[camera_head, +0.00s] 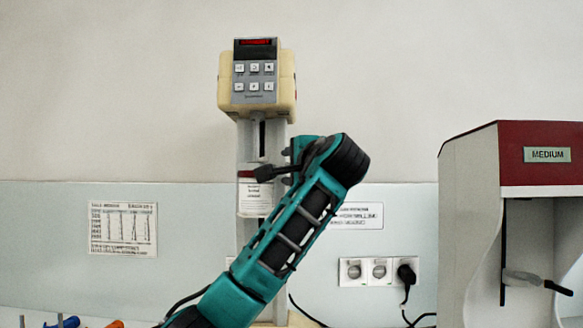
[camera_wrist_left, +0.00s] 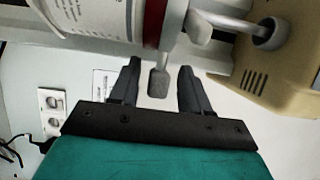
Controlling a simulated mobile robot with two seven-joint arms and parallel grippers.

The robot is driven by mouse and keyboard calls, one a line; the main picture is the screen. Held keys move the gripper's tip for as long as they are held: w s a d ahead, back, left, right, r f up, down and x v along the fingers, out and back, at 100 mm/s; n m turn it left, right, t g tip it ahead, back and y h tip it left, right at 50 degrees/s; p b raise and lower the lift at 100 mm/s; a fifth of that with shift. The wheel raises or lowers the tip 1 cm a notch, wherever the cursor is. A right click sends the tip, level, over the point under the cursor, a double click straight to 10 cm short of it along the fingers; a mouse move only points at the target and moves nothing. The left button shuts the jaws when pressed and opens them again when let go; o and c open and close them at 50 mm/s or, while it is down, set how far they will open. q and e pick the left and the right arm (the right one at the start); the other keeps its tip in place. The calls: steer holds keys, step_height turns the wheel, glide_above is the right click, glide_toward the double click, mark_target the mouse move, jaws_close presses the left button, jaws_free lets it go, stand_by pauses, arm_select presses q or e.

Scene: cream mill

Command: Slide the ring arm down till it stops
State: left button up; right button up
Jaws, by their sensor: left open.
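The cream mill has a cream head (camera_head: 257,85) with a red display and keypad, on a pale column with a dark slot. Below the head, a white labelled container (camera_head: 255,197) sits against the column; it also shows in the left wrist view (camera_wrist_left: 88,14). A red band (camera_wrist_left: 154,22), which looks like part of the ring arm, crosses beside it, with a grey tab (camera_wrist_left: 158,84) pointing out. My left gripper (camera_head: 264,173) is at the container's top edge. In the wrist view its open fingers (camera_wrist_left: 158,92) stand either side of the tab, with gaps showing. My right gripper is not in view.
A red-topped cabinet (camera_head: 545,155) marked MEDIUM stands at the right. Wall sockets (camera_head: 378,271) with a plugged cable are behind my arm. A posted chart (camera_head: 123,229) hangs at the left. Blue and orange items (camera_head: 66,322) show at the bottom left.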

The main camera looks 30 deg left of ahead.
arm_select(q)
steer(key=b+v, duration=0.1)
steer(key=v, duration=1.1)
steer(key=shift+s+d, duration=0.25)
steer(key=shift+d, duration=0.1)
